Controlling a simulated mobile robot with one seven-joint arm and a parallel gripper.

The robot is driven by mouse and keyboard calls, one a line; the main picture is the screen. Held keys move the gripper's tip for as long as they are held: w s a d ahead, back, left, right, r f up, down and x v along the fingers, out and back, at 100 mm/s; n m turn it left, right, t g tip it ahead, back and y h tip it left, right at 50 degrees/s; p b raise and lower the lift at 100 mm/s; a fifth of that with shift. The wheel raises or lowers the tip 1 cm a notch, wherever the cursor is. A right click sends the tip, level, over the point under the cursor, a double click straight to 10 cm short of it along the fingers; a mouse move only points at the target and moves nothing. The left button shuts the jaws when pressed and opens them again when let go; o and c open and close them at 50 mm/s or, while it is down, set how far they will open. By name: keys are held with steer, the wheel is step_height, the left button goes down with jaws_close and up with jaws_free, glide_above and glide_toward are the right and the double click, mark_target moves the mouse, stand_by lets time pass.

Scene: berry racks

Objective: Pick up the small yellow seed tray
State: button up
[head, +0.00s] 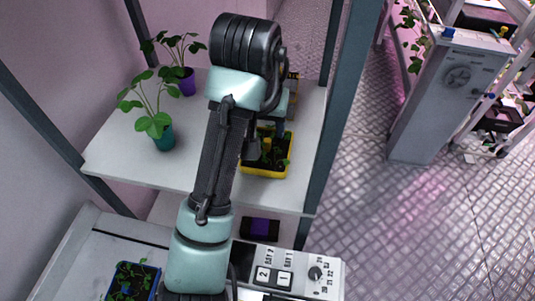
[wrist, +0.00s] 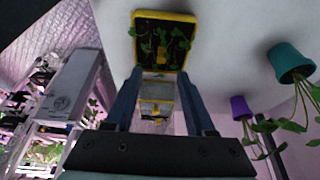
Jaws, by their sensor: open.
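The small yellow seed tray (head: 266,176) holds dark soil and green seedlings and sits on the white shelf, at the shelf's right front part. It also shows in the wrist view (wrist: 165,14) at the top, just beyond the fingertips. My gripper (head: 266,132) is over the tray's back part in the head view, partly hidden by my arm. In the wrist view my gripper (wrist: 160,74) is open, its two fingers spread with nothing clamped between them. Whether a finger touches the tray, I cannot tell.
A teal pot (head: 164,139) and a purple pot (head: 187,84) with plants stand left on the shelf (head: 115,155). Another yellow-edged object (wrist: 157,101) shows between my fingers, farther off. A dark shelf post (head: 340,100) rises close on the right. A blue tray (head: 133,281) is at lower left.

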mark_target(267, 142)
steer(key=p+x, duration=0.1)
steer(key=x, duration=0.2)
steer(key=shift+r, duration=0.1)
steer(key=p+x, duration=0.1)
steer(key=x, duration=0.4)
steer(key=shift+s+a, duration=0.1)
jaws_close()
